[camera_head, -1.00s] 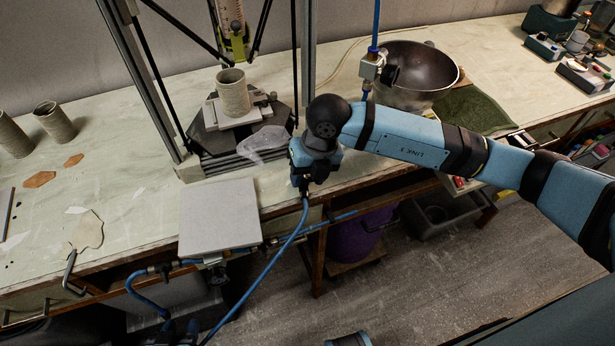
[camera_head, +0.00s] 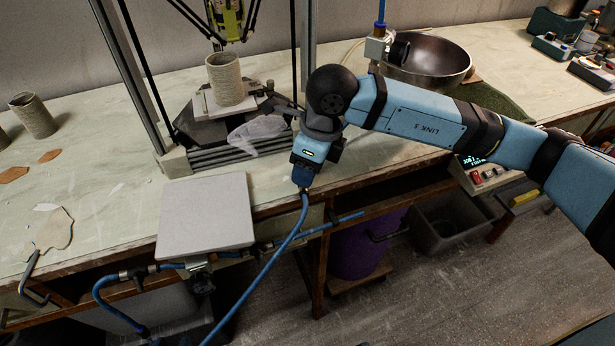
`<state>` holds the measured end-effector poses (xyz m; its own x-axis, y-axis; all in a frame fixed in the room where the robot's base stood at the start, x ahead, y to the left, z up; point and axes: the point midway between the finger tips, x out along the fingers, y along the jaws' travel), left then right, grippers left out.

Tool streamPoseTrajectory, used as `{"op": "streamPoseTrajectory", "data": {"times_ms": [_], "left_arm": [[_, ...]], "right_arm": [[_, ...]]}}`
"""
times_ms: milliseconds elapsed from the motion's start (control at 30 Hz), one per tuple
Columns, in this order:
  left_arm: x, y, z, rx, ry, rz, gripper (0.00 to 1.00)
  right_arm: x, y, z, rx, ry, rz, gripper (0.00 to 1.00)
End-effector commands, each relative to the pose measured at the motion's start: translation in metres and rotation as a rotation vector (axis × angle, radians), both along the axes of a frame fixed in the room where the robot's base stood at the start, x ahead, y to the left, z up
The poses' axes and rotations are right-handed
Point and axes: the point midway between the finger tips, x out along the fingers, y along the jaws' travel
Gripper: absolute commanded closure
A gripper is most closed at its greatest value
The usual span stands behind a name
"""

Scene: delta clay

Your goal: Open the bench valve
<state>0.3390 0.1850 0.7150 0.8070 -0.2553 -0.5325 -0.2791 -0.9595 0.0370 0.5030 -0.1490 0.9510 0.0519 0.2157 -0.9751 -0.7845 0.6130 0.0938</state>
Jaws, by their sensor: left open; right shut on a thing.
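The bench valve is probably the small fitting with a dark knob (camera_head: 201,283) on the blue line under the bench's front edge, below the grey square board; whether it is open or shut cannot be told. My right gripper (camera_head: 303,176) points down at the bench front, right of the board and apart from the fitting. It is shut on the upper end of a blue hose (camera_head: 287,243), which hangs down to the lower left. Its fingers are mostly hidden by the hand. My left gripper is not in view.
The grey board (camera_head: 206,215) overhangs the bench edge. A delta-arm frame stands behind with a clay cup (camera_head: 225,80). A metal bowl (camera_head: 428,60) and a second hose fitting (camera_head: 377,47) are at the back right. A purple bin (camera_head: 362,245) stands below the bench.

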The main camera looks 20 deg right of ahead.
Motion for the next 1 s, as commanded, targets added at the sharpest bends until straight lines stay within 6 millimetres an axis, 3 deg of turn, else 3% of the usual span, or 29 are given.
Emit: {"op": "streamPoseTrajectory", "data": {"times_ms": [133, 500, 1000], "left_arm": [[0.000, -0.003, -0.011, -0.010, -0.014, -0.004, 0.57], [0.003, -0.012, -0.007, -0.057, -0.054, -0.012, 0.57], [0.005, -0.013, -0.003, -0.072, -0.069, -0.012, 0.57]], "right_arm": [[0.001, 0.000, -0.004, -0.006, -0.033, 0.125, 0.81], [0.001, 0.000, -0.001, -0.018, -0.084, 0.355, 0.81], [0.001, 0.000, 0.002, -0.022, -0.102, 0.437, 0.81]]}}
